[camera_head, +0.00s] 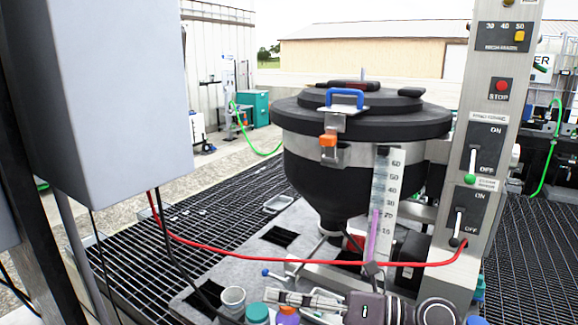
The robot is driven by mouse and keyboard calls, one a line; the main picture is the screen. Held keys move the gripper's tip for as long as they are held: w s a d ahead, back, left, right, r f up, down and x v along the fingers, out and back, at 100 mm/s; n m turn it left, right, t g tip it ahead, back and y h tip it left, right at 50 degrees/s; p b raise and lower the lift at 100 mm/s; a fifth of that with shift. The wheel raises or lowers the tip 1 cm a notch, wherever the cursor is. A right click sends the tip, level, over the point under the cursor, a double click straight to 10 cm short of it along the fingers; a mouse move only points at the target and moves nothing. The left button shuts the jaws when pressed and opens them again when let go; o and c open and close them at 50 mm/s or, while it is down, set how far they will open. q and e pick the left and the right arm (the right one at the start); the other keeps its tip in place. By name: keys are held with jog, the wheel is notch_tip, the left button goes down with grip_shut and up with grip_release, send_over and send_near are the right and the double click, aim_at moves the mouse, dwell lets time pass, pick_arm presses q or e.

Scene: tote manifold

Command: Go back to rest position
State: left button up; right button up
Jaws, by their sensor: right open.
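My right gripper (287,298) shows at the bottom of the head view, its fingers pointing left. It is open, and I see nothing held in it. Its wrist (375,308) comes in from the lower right. The fingers are in front of the grey platform below the black tank (330,180), close to several small capped containers, including a teal-lidded one (257,313). I cannot tell whether they touch anything. My left gripper is not in view.
A red cable (215,246) hangs across the middle, passing just above my right gripper. A switch panel (492,135) stands upright at the right. A large grey box (110,90) fills the upper left. Dark floor grating (235,215) lies open left of the tank.

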notch_tip(320, 180, up, 6)
jog(key=w+d+m+t+y, duration=0.1)
jog(key=m+t+y, duration=0.1)
jog(key=m+t, duration=0.4)
jog(key=w+d+m+t+h, duration=0.3)
jog(key=d+m+t+h, duration=0.55)
jog(key=m, duration=0.55)
jog(key=s+d+f+m+g+h, duration=0.3)
jog(key=d+f+m+h, duration=0.8)
jog(key=d+f+m, duration=0.4)
jog(key=s+f+m+g, duration=0.3)
jog(key=s+f+g, duration=0.4)
jog(key=s+f, duration=0.55)
jog(key=s+a+f+m+g+y, duration=0.1)
jog(key=s+a+f+g, duration=0.15)
jog(key=s+f, duration=0.35)
jog(key=s+a+f+g, duration=0.1)
jog(key=s+f+g, duration=0.25)
jog(key=s, duration=0.45)
notch_tip(320, 180, down, 23)
jog(key=s+g, duration=0.1)
jog(key=s+d+f+g, duration=0.1)
jog(key=s+d+f, duration=0.2)
jog(key=s+f, duration=1.4)
jog(key=shift+s+f, duration=0.15)
jog(key=shift+f, duration=0.3)
